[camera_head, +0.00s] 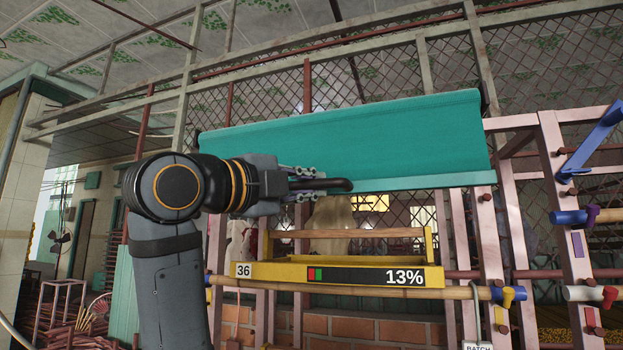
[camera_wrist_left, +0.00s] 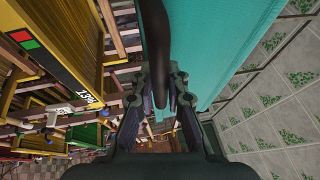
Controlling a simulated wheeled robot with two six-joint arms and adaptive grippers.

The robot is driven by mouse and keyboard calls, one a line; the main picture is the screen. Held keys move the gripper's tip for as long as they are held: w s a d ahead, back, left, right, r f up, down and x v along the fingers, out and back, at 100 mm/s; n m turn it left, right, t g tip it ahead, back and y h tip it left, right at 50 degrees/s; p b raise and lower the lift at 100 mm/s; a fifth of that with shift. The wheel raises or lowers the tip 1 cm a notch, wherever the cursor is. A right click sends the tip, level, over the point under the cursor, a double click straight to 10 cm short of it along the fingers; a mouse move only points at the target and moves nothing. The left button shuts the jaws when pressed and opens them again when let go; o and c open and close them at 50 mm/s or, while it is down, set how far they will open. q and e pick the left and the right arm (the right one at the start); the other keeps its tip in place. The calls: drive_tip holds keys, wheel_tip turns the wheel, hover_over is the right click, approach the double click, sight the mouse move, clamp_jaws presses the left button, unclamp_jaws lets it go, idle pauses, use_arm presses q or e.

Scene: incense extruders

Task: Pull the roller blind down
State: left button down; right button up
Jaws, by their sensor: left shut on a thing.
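The teal roller blind (camera_head: 350,135) hangs partly unrolled across the upper middle of the head view, with a lighter bar along its lower edge. It also shows in the left wrist view (camera_wrist_left: 225,45). A dark curved handle (camera_head: 340,184) sits at the lower edge of the blind. My left gripper (camera_head: 318,183) reaches in from the left and is shut on this handle. In the left wrist view the dark handle (camera_wrist_left: 158,50) runs between the two fingers (camera_wrist_left: 162,95). My right gripper is in neither view.
Below the blind is a yellow tray (camera_head: 340,272) marked 36 and 13%, with a wooden bar above it. Pink posts (camera_head: 560,200) with coloured pegs and a blue bracket (camera_head: 597,138) stand at the right. A metal mesh (camera_head: 400,70) lies behind the blind.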

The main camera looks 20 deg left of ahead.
use_arm(q)
wheel_tip(320, 180, down, 18)
drive_tip(key=b, duration=1.2)
drive_tip(key=shift+r, duration=0.15)
drive_tip(key=c, duration=1.3)
unclamp_jaws()
drive_tip(key=shift+s+a, duration=0.15)
drive_tip(key=shift+a, duration=0.05)
drive_tip(key=shift+c, duration=0.2)
drive_tip(key=v, duration=1.2)
